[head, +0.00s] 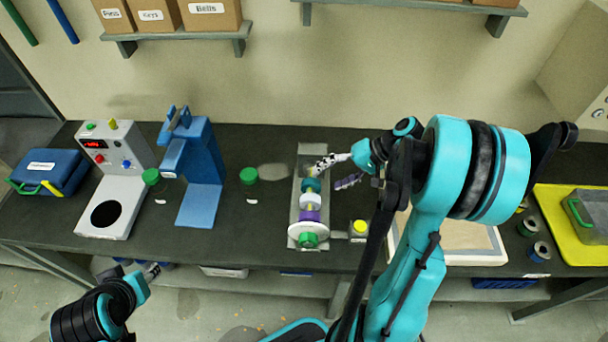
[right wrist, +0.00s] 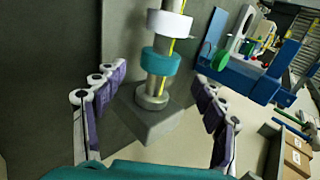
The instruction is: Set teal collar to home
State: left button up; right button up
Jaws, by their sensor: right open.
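The teal collar (head: 311,185) sits on the shaft of the screw expeller (head: 297,210), at the back of the row, with a white collar (head: 311,201) and a purple collar (head: 310,216) in front of it. In the right wrist view the teal collar (right wrist: 160,62) is beside the white collar (right wrist: 168,23), and a yellow line runs along the shaft. My right gripper (head: 335,172) is open and empty, just right of the teal collar. Its fingers (right wrist: 155,98) are spread either side of the shaft's end, short of the collar. My left gripper (head: 151,271) is low at left, its jaw state unclear.
A green knob (head: 308,240) is at the expeller's front. Left of it stand a blue press (head: 200,185), a grey control box (head: 112,160) and a blue case (head: 50,172). A small box with a yellow button (head: 359,229) and a tray (head: 470,258) are to the right.

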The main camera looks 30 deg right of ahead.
aim_at(318, 184)
jog(key=b+x, duration=0.2)
jog(key=x, duration=0.5)
jog(key=shift+s, duration=0.15)
pick_arm(q)
jog(key=shift+s+f, duration=0.15)
jog(key=shift+f, duration=0.4)
jog(key=shift+s+f, duration=0.15)
jog(key=shift+f, duration=0.4)
pick_arm(e)
jog(key=shift+a+f, duration=0.15)
jog(key=shift+a, duration=0.05)
